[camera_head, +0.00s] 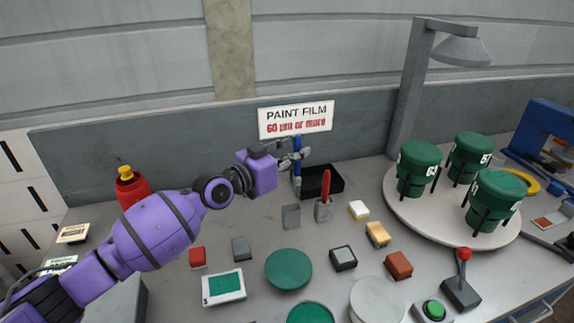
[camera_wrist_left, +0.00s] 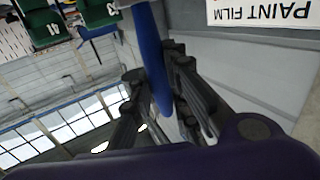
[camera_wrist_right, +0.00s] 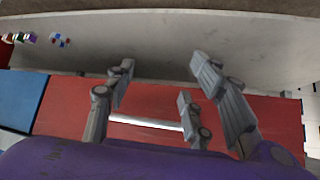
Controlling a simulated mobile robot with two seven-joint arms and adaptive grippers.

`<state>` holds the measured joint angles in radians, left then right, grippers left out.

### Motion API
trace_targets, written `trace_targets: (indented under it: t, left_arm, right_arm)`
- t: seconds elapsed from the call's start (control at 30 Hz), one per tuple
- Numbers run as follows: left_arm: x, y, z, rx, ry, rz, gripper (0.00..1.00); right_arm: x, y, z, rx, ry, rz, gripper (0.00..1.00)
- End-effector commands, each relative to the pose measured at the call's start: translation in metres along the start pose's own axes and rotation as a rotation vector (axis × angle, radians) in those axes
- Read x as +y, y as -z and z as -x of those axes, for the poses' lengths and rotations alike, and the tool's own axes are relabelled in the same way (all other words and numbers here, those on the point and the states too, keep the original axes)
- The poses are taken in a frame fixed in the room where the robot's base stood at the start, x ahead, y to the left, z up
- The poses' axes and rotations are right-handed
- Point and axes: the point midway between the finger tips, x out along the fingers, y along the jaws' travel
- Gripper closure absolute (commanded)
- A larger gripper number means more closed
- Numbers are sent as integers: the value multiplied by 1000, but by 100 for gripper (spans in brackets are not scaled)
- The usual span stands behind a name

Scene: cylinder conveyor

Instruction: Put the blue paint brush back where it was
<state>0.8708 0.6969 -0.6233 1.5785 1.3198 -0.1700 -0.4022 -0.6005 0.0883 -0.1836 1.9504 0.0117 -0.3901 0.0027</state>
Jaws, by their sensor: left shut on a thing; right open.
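The blue paint brush (camera_head: 297,145) is upright in my left gripper (camera_head: 296,158), in front of the back panel. My left gripper is shut on it; the left wrist view shows the blue handle (camera_wrist_left: 152,55) between the fingers. The brush's lower end shows just in front of a black tray (camera_head: 335,179), above or beside two small grey holders. The left grey holder (camera_head: 291,216) looks empty. The right holder (camera_head: 323,211) has a red brush (camera_head: 325,186) standing in it. My right gripper (camera_wrist_right: 165,85) is open and empty, out of the head view.
A "PAINT FILM" sign (camera_head: 295,119) is behind the left gripper. Green pots stand on a round turntable (camera_head: 440,216) at right. Several small blocks, a green disc (camera_head: 288,269) and a red-knobbed lever (camera_head: 461,285) occupy the front. A red bottle (camera_head: 131,187) stands at left.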

Motion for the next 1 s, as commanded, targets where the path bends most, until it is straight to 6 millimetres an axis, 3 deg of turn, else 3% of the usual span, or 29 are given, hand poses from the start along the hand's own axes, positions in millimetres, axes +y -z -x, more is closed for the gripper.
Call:
trace_targets:
  t: [0.23,0.5,0.97,1.0]
  left_arm:
    - [0,-49,0,-10,-5,9,100]
    - [0,-44,0,0,-6,0,100]
    - [0,-60,0,-3,-5,2,100]
    - [0,-58,0,-3,-5,1,80]
  right_arm:
    - [4,-25,-10,-29,-8,7,51]
    - [7,-12,-10,-1,-20,-3,51]
    - [9,-32,-12,-28,-20,3,51]
    - [9,-30,-12,-25,-20,4,51]
